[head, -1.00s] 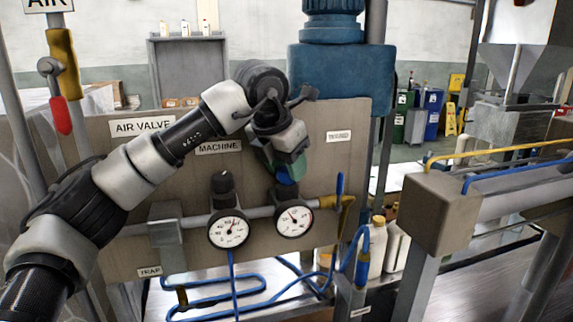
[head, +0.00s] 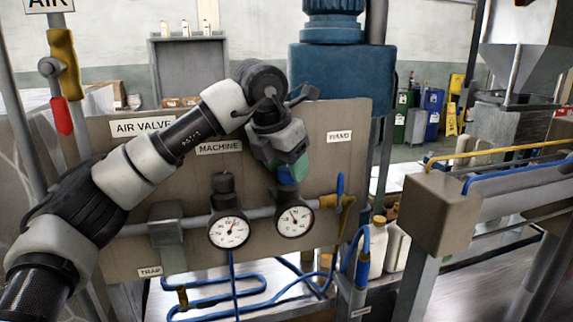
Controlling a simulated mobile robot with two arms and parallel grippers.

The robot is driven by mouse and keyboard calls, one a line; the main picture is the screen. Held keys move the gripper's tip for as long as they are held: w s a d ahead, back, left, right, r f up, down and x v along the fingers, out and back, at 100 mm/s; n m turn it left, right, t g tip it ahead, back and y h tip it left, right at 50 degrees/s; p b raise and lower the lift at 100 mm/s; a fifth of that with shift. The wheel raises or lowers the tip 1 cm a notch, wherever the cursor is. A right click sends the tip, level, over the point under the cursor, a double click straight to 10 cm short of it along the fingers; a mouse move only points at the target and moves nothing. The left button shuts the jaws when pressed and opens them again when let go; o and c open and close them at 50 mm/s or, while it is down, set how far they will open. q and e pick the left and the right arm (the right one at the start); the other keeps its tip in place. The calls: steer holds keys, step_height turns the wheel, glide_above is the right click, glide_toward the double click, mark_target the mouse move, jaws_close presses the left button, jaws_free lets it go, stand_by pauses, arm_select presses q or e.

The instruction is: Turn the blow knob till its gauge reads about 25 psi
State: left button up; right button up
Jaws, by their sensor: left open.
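Two round white gauges sit on the grey pipe across the panel, a left gauge (head: 229,229) and a right gauge (head: 294,220). A black knob (head: 223,185) stands upright above the left gauge. My left gripper (head: 287,176) is open and points down just above the right gauge, over the spot where that gauge's knob would be. No label reading "blow" is legible. The right gauge's needle points up and slightly left; its numbers are too small to read. My right gripper is out of view.
The panel (head: 120,200) carries labels and a pipe. A blue-handled valve (head: 340,190) is right of the gauges. Blue hoses (head: 235,285) run below. A grey block (head: 430,215) stands at right.

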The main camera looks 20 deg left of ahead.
arm_select(q)
steer(key=b+v, duration=0.1)
steer(key=v, duration=0.9)
steer(key=shift+r, duration=0.4)
steer(key=shift+o, duration=0.3)
steer(key=shift+a, duration=0.1)
